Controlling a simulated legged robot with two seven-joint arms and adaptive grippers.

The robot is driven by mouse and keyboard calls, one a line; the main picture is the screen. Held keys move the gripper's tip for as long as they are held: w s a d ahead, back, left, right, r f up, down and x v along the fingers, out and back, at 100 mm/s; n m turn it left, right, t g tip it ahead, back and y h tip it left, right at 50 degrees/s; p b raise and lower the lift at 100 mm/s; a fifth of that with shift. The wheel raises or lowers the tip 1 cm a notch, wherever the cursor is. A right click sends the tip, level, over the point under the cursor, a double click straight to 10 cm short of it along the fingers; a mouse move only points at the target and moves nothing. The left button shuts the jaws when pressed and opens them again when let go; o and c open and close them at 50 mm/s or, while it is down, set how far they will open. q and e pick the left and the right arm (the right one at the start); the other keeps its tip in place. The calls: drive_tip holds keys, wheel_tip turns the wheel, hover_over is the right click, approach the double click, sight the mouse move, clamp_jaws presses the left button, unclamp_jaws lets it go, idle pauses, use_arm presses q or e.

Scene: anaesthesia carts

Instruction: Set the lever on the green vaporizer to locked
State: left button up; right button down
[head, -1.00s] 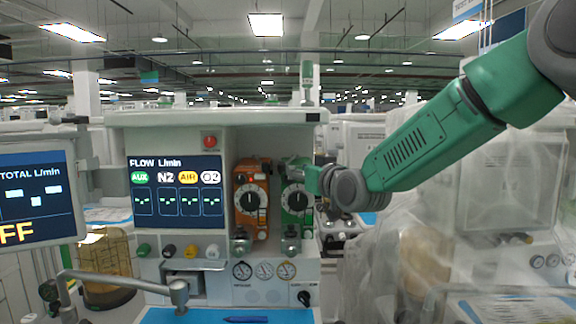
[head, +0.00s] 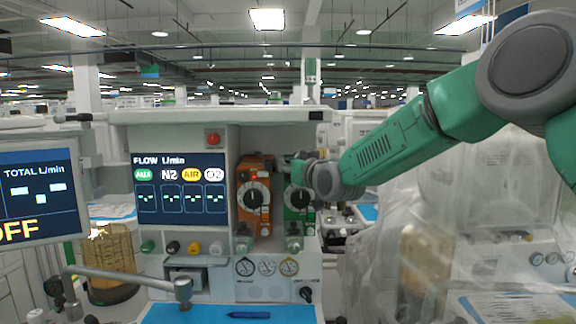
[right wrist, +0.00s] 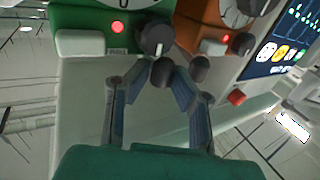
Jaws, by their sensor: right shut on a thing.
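The green vaporizer (head: 300,214) stands at the right of the orange vaporizer (head: 254,208) on the anaesthesia cart, with a black-and-white dial on its front. In the right wrist view, seen upside down, the green vaporizer (right wrist: 78,17) is at upper left. Its black lever (right wrist: 154,38) sticks out at the top edge, beside a small lit red light. My right gripper (right wrist: 158,68) is shut on this lever, its two fingers converging from both sides. In the head view my right gripper (head: 300,166) partly hides the green vaporizer's top. My left gripper is not in view.
The orange vaporizer stands close beside the green one, its own knob (right wrist: 242,43) near my fingers. A flow screen (head: 180,190) is to the left. A blue work surface (head: 215,313) lies below. A plastic-draped machine (head: 460,215) stands at the right under my arm.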

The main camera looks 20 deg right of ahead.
drive_tip(key=shift+a+r, duration=0.1)
drive_tip(key=shift+a, duration=0.1)
drive_tip(key=shift+d, duration=0.15)
drive_tip(key=s+d, duration=0.1)
drive_tip(key=d, duration=0.6)
drive_tip(key=shift+s+d, duration=0.35)
drive_tip(key=c, duration=1.7)
unclamp_jaws()
drive_tip(key=shift+s+a, duration=0.1)
drive_tip(key=s+d, duration=0.2)
drive_tip(key=s, duration=1)
drive_tip(key=shift+d, duration=0.3)
